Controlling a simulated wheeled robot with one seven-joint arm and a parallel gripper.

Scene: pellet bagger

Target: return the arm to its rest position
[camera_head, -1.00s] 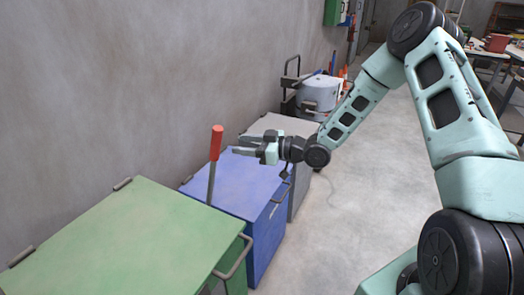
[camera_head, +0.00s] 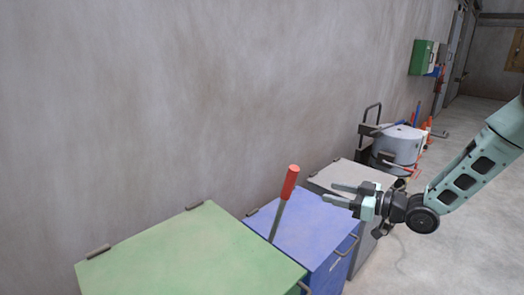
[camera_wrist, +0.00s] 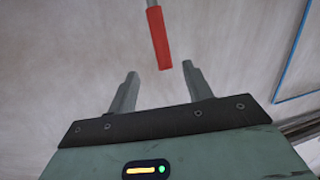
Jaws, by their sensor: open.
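My gripper (camera_head: 342,194) is open and empty. It is held in the air over the blue and grey bins, with its fingers pointing left toward the wall. In the wrist view its two fingers (camera_wrist: 160,80) stand apart with nothing between them. A lever with a red grip (camera_head: 290,181) rises at a tilt by the blue bin, to the left of my fingertips. The red grip also shows in the wrist view (camera_wrist: 158,38), beyond the fingertips and apart from them. My arm reaches in from the right edge.
A green bin (camera_head: 190,255), a blue bin (camera_head: 305,232) and a grey bin (camera_head: 352,176) stand in a row along the wall. A grey drum (camera_head: 397,147) stands behind them. A green box (camera_head: 423,57) hangs on the wall. Open floor (camera_head: 455,233) lies at the right.

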